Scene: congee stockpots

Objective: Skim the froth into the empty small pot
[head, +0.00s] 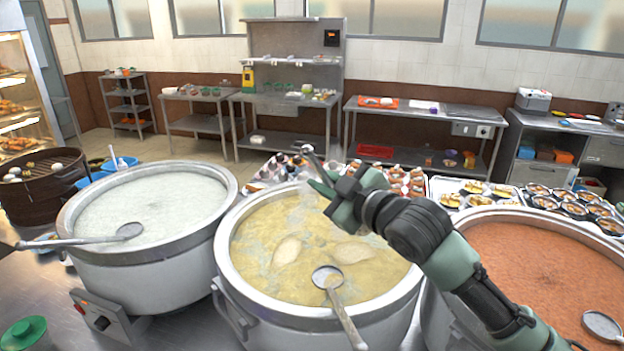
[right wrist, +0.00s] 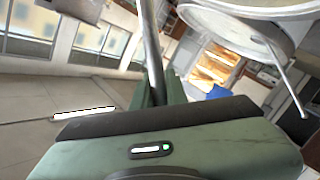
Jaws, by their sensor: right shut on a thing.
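My right gripper (head: 322,188) is above the far part of the middle stockpot (head: 228,262). It is shut on a thin grey metal rod (head: 316,163), which also shows in the right wrist view (right wrist: 150,45). The rod's rounded end points up and away; I cannot tell what tool it is. The middle pot holds yellowish broth (head: 275,222) with pale froth patches, two of them larger, one to the left (head: 288,250) and one to the right (head: 352,252). A ladle (head: 327,277) lies at this pot's near side, its handle toward me. I see no small empty pot. My left gripper is not in view.
A left stockpot (head: 150,262) holds white congee with a ladle (head: 128,231) across its rim. A right stockpot (head: 560,222) holds orange-red food and a ladle (head: 602,326). Trays of small dishes (head: 472,188) stand behind. A green lidded item (head: 25,332) is at the near left.

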